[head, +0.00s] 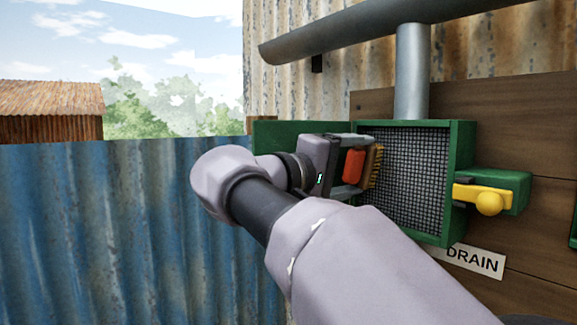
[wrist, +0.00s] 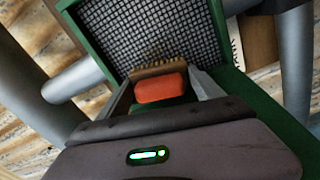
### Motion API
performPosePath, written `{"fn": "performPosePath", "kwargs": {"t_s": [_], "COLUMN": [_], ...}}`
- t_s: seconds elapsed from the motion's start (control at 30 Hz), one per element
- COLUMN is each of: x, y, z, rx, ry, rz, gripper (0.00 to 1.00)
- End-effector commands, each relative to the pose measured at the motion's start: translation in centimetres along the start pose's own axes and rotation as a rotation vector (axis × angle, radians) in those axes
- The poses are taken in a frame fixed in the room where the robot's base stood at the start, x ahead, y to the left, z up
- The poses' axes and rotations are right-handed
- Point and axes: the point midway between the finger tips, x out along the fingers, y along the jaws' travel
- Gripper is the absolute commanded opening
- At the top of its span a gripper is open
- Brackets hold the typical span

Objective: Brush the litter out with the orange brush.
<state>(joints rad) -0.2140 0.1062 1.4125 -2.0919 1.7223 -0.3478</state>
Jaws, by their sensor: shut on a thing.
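My gripper (head: 350,164) is shut on the orange brush (head: 354,166), which also shows between the fingers in the wrist view (wrist: 160,88). The brush's tan bristles (head: 374,166) point toward the grey mesh (head: 415,175) at the back of a green box (head: 462,160). The brush is at the left side of the box opening. I cannot tell whether the bristles touch the mesh. In the wrist view the mesh (wrist: 150,35) lies just beyond the bristles. I can make out no litter on the visible mesh; its lower left part is hidden behind my arm.
A green door panel (head: 290,135) stands open at the left of the box. A yellow latch (head: 485,199) sits on its right side. A grey pipe (head: 412,70) comes down onto the box top. A DRAIN sign (head: 472,260) is below. A blue corrugated fence (head: 100,230) fills the left.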

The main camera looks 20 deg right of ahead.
Motion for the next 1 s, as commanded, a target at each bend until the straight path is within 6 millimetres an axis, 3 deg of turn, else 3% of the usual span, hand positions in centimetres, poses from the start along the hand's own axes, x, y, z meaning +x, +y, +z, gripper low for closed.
{"fn": "performPosePath", "kwargs": {"t_s": [0.77, 1.0], "x": [1.4, 1.3], "y": [0.0, 0.3], "z": [0.1, 2.7], "rx": [0.000, 0.002], "ry": [0.000, 0.000], "rz": [0.001, 0.000], "gripper": [0.23, 0.23]}}
